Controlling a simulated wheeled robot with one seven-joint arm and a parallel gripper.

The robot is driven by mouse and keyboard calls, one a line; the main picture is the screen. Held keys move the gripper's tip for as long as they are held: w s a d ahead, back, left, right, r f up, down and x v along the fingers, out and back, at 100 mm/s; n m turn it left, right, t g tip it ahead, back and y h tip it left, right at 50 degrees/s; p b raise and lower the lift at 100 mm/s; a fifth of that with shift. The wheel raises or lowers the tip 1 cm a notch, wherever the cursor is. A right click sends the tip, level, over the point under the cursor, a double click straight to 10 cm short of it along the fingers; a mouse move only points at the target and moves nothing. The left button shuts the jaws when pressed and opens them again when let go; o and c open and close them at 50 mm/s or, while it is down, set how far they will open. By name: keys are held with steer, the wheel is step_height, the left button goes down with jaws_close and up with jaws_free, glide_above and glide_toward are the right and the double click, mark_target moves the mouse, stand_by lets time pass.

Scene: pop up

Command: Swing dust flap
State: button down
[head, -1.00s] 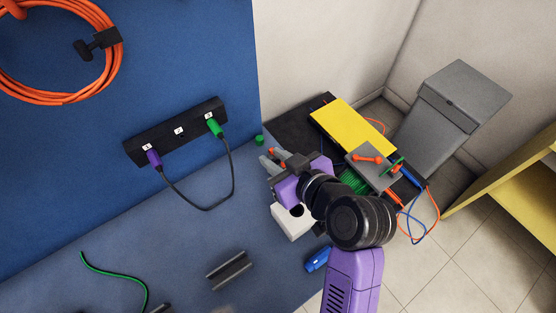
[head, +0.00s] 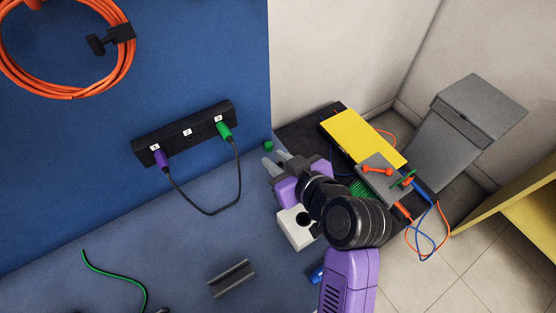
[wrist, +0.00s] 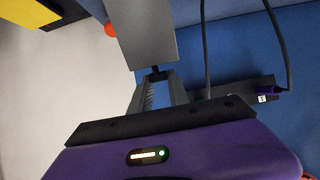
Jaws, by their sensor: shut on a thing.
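My gripper (head: 272,162) is left of the yellow-topped unit, its grey fingers pointing up and left towards the blue wall. In the wrist view, the fingertips (wrist: 158,88) close around a small black tab (wrist: 157,75). The tab sits at the end of a flat grey panel (wrist: 147,35). I cannot tell for sure whether this panel is the dust flap. The panel is hard to make out in the head view. A small orange round part (wrist: 110,29) shows beside it.
A black port strip (head: 185,133) on the blue wall holds a purple plug (head: 161,158) and a green plug (head: 223,131), joined by a dark cable. The yellow-topped unit (head: 365,135), grey bin (head: 455,130) and white box (head: 297,230) stand nearby. Loose wires hang at the right.

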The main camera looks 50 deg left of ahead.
steer(key=shift+f, duration=0.15)
steer(key=shift+a+f+b, duration=0.95)
steer(key=shift+a+f, duration=0.05)
steer(key=shift+f, duration=0.05)
steer(key=shift+w, duration=0.1)
steer(key=shift+a+f+b, duration=0.35)
steer(key=shift+f+b, duration=0.25)
steer(key=shift+f, duration=0.15)
steer(key=shift+a+f+b, duration=0.3)
steer(key=shift+f+b, duration=0.3)
steer(key=shift+f, duration=0.1)
